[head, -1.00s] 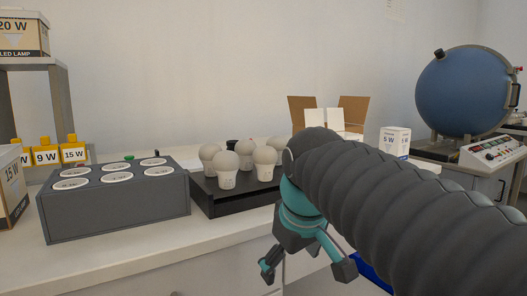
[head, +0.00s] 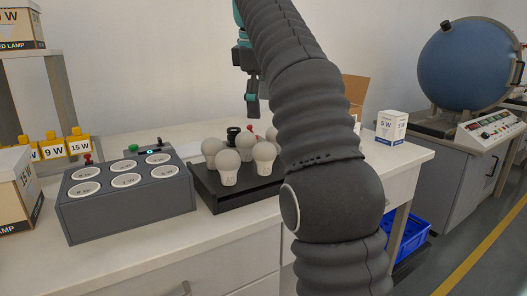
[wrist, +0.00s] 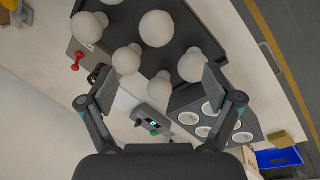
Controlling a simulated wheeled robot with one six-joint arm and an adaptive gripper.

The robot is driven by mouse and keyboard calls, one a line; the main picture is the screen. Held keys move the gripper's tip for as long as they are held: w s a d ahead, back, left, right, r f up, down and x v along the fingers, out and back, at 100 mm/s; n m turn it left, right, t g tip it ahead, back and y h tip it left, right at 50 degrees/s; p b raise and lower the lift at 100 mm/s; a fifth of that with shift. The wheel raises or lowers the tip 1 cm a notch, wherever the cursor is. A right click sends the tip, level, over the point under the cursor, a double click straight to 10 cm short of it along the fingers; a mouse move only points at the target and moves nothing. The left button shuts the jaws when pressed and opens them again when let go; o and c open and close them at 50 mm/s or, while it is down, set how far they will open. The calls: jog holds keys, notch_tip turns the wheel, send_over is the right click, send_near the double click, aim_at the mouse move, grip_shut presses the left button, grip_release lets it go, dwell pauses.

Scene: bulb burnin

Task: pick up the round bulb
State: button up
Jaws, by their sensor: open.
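Several white bulbs with rounded heads stand on a black tray (head: 228,203) on the bench. One at the front right (head: 264,154) looks the roundest and largest in the wrist view (wrist: 157,28), but I cannot tell surely which is the round bulb. Others are at the front (head: 228,163) and back left (head: 211,148). My gripper (head: 252,105) hangs above the back of the tray, apart from the bulbs. In the wrist view its fingers (wrist: 158,90) are spread, with nothing held. My arm hides the tray's right end.
A grey box with several round sockets (head: 125,200) stands left of the tray, also in the wrist view (wrist: 215,125). A small device with a lit button (wrist: 152,120) sits behind. A white carton (head: 391,126) stands on the right; the bench front is clear.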

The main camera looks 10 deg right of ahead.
aim_at(264, 144)
jog(key=shift+x, duration=4.15)
jog(key=shift+d+b+x, duration=0.2)
jog(key=shift+b+x, duration=0.3)
jog(key=shift+x, duration=0.85)
jog(key=shift+d+b+x, duration=0.15)
jog(key=shift+b+x, duration=0.35)
jog(key=shift+x, duration=0.8)
jog(key=shift+w, duration=0.15)
jog(key=c, duration=1.2)
